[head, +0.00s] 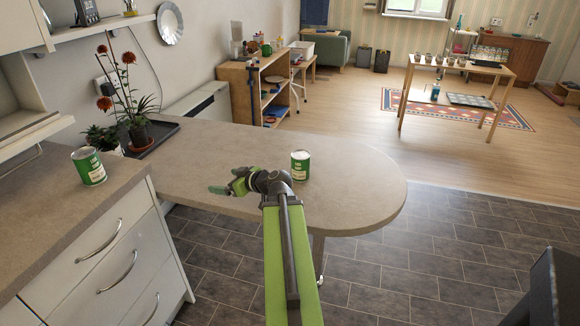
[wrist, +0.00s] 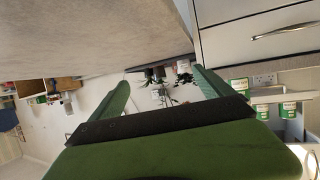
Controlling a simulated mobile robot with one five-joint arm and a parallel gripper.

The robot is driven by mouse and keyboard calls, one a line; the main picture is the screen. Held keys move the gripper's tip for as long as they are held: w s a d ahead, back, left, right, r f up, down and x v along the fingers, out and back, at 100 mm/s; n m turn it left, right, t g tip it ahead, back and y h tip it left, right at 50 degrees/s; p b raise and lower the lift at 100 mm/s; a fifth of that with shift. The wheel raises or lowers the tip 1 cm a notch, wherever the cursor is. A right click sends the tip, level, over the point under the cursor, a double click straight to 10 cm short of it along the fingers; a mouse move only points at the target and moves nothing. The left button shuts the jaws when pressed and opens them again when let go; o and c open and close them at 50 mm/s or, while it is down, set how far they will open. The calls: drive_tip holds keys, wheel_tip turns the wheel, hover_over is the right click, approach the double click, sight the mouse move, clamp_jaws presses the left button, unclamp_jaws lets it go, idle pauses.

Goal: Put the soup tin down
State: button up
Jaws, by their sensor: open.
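A green and white soup tin (head: 300,166) stands upright on the rounded end of the worktop (head: 362,190), just to the right of and behind my wrist. A similar green tin (head: 88,167) stands upright on the left counter above the drawers. My gripper (head: 227,185) is over the worktop and points left, away from the near tin. In the wrist view my gripper (wrist: 160,78) has its fingers wide apart with nothing held between them. Green and white tins (wrist: 264,111) also show at the right of the wrist view, beyond the fingers.
Potted plants (head: 134,135) on a dark tray stand at the back left of the worktop. White drawers (head: 118,268) are below the left counter. The worktop's right end is bare around the near tin. A shelf unit (head: 252,88) stands behind.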

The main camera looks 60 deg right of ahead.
drive_tip(key=s+d+r+m+h, duration=0.2)
drive_tip(key=s+d+m+h, duration=0.2)
drive_tip(key=s+d, duration=0.95)
drive_tip(key=m+h, duration=0.2)
drive_tip(key=h, duration=0.1)
approach(297, 158)
drive_tip(key=s+d, duration=0.1)
drive_tip(key=s, duration=0.3)
drive_tip(key=shift+g, duration=0.3)
drive_tip(key=b+x, duration=0.1)
drive_tip(key=x, duration=0.5)
drive_tip(key=b+x, duration=0.2)
drive_tip(key=x, duration=0.4)
drive_tip(key=f+b+x, duration=0.1)
drive_tip(key=b+x, duration=0.1)
drive_tip(key=x, duration=0.4)
drive_tip(key=shift+w+a, duration=0.15)
drive_tip(key=shift+a, duration=0.1)
clamp_jaws()
drive_tip(key=shift+r, duration=0.15)
